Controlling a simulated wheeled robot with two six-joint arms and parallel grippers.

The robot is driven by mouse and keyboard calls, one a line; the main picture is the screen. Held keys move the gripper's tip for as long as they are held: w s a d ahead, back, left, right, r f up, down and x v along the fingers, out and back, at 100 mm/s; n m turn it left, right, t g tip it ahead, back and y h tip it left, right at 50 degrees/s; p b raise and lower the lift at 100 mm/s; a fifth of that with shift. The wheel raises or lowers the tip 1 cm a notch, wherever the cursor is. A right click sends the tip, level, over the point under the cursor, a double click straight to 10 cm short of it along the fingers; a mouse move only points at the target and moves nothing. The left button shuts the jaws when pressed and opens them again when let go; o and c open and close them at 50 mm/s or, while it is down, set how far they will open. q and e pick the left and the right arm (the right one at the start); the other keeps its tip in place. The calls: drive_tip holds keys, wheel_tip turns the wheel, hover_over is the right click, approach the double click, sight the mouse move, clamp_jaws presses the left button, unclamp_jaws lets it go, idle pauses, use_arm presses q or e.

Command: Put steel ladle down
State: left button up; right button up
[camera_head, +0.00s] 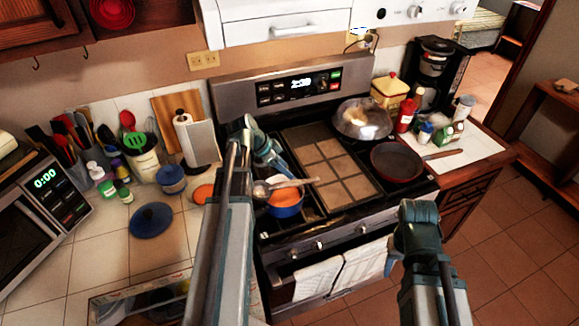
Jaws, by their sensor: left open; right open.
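The steel ladle (284,185) lies across the top of a small blue pot (287,209) with orange contents on the left front of the stove. Its round bowl is at the left and its handle points right. My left gripper (283,170) is just above and behind the ladle, pointing down to the right, open. Whether its fingers touch the ladle is too small to tell. My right gripper (389,268) is open and empty in front of the oven, beside the hanging towels; its fingers are only partly visible.
The stove (318,233) also holds a dark frying pan (397,162) and a domed metal lid (363,118). A blue lid (152,220) lies on the left tiled counter. A paper towel roll (197,140) and utensil crock stand behind. The left counter's front has free tiles.

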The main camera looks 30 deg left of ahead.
use_arm(q)
drive_tip(key=p+v, duration=0.5)
drive_tip(key=v, duration=0.3)
drive_tip(key=shift+p, duration=0.3)
drive_tip(key=s+d+f+n+g+y, duration=0.1)
drive_tip(key=s+d, duration=0.3)
drive_tip(key=d, duration=0.6)
drive_tip(key=s+d+f+n+g+y, duration=0.1)
drive_tip(key=s+d, duration=0.3)
drive_tip(key=d, duration=0.7)
drive_tip(key=s+d+f+n+g+y, duration=0.1)
drive_tip(key=s+d+n+g+y, duration=0.1)
drive_tip(key=d, duration=0.9)
drive_tip(key=s+y, duration=0.1)
drive_tip(key=s, duration=0.1)
drive_tip(key=shift+s+g, duration=0.4)
drive_tip(key=shift+f, duration=0.2)
wheel_tip(320, 180, down, 13)
drive_tip(key=b, duration=1.3)
drive_tip(key=shift+r, duration=0.2)
